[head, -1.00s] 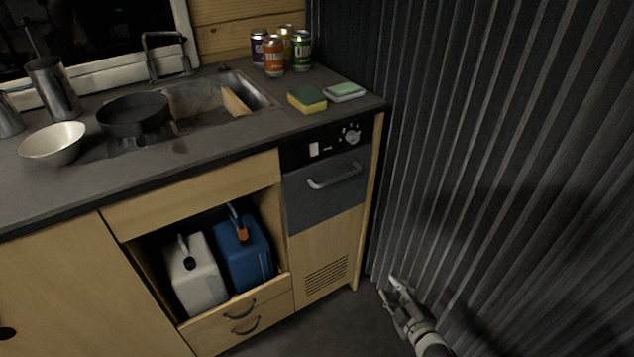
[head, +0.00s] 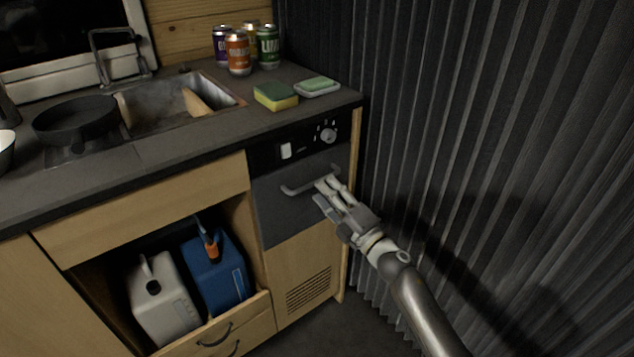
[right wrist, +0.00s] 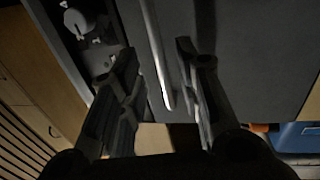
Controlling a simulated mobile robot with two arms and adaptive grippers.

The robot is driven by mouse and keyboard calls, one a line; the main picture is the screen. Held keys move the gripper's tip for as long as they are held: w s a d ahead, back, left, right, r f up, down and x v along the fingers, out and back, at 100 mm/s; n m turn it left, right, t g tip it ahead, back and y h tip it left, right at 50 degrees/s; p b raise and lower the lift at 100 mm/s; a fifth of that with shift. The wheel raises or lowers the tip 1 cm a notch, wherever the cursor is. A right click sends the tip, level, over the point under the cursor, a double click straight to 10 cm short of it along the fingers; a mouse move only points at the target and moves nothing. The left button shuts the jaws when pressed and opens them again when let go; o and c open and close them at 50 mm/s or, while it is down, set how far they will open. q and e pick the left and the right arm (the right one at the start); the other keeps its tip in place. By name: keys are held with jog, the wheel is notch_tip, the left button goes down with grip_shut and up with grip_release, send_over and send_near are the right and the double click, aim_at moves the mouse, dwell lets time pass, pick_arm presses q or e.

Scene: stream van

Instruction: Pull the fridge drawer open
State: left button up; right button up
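The fridge drawer (head: 285,220) has a dark grey front below a black control panel and looks shut. Its curved metal bar handle (head: 296,190) runs across the upper part of the front. My right gripper (head: 323,190) is at the right part of the handle. In the right wrist view its two fingers (right wrist: 158,75) are apart, with the handle (right wrist: 156,50) passing between them and a gap on each side. I cannot tell how deep the bar sits between the fingers. The handle's right end is partly hidden by the gripper in the head view. My left gripper is not in view.
The control panel (head: 303,142) with a round knob (head: 328,135) is just above the drawer. A pleated dark curtain (head: 500,150) stands close on the right. Jugs stand in an open cupboard on the left. A sponge (head: 276,96) and cans are on the counter (head: 200,140).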

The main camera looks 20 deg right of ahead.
aim_at(318, 180)
jog(key=shift+x, duration=2.25)
grip_shut()
